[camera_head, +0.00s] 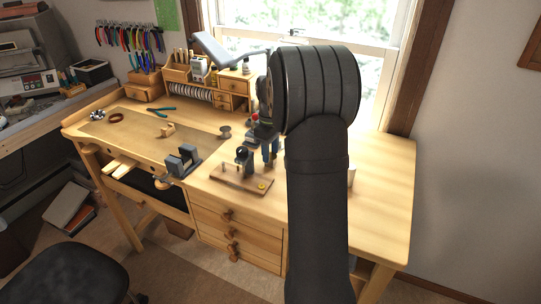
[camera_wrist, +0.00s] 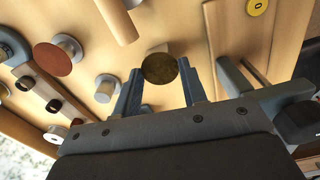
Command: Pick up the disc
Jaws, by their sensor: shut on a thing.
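A dark brown mottled disc (camera_wrist: 159,69) sits between the fingertips of my gripper (camera_wrist: 160,82) in the wrist view. The two blue fingers flank it on both sides, and the jaws are shut on it. A small tan-grey block shows just behind its edge; I cannot tell whether they touch. In the head view my gripper (camera_head: 270,150) is low over the bench, right of the small wooden board, partly hidden by my arm. The disc cannot be made out there.
The wooden board (camera_head: 228,179) carries a dark upright tool and a yellow ring (camera_head: 262,186). A dark block-like tool (camera_head: 183,160) stands left of it. A reddish-brown disc (camera_wrist: 52,60) and a grey cylinder (camera_wrist: 105,90) are close by. The bench's right end (camera_head: 385,185) is mostly clear.

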